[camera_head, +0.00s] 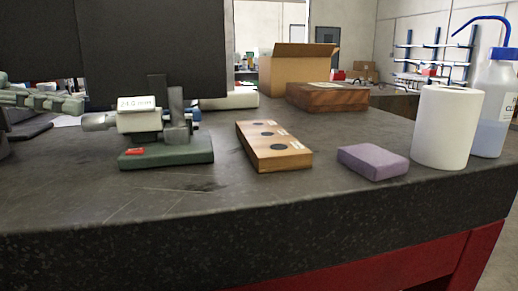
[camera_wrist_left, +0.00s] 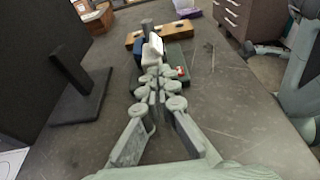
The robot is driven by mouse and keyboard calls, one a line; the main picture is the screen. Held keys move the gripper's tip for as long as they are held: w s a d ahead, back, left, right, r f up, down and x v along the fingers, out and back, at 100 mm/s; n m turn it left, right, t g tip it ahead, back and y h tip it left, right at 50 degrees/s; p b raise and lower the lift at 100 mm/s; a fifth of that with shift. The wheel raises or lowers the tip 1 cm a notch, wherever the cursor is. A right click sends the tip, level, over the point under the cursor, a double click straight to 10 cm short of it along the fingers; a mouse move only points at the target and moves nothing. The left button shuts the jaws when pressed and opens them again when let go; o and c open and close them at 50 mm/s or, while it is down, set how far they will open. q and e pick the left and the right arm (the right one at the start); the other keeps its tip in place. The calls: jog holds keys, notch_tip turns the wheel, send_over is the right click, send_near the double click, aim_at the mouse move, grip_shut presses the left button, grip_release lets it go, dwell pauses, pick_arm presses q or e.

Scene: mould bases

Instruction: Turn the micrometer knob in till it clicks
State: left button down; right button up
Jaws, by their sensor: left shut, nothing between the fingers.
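The micrometer (camera_head: 138,121) stands on a dark green base (camera_head: 165,153) with a red tag on it. Its white label reads about 24.0 mm. The silver knob (camera_head: 97,122) points left, towards my left gripper. My left gripper (camera_head: 80,103) comes in from the left edge, shut and empty, its tips slightly above and to the left of the knob. In the left wrist view the shut fingers (camera_wrist_left: 158,82) point at the micrometer (camera_wrist_left: 153,58) and cover the knob. I cannot tell whether they touch it. My right gripper is not in view.
A wooden block with dark discs (camera_head: 273,147), a purple block (camera_head: 372,161), a white cylinder (camera_head: 447,127) and a bottle (camera_head: 492,105) stand to the right. A dark panel (camera_head: 150,45) rises behind the micrometer. The bench front (camera_head: 130,205) is clear.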

pick_arm(q)
jog(key=shift+d+f, duration=0.15)
jog(key=shift+f, duration=0.25)
jog(key=shift+s+r, duration=0.1)
jog(key=shift+r, duration=0.2)
jog(key=shift+s+a+b, duration=0.1)
jog(key=shift+a+b, duration=0.2)
jog(key=shift+a, duration=0.35)
jog(key=shift+f+b+v, duration=0.2)
jog(key=shift+v, duration=0.95)
jog(key=shift+f+b+v, duration=0.2)
jog(key=shift+f+v, duration=0.05)
jog(key=shift+v, duration=0.85)
jog(key=shift+a, duration=0.15)
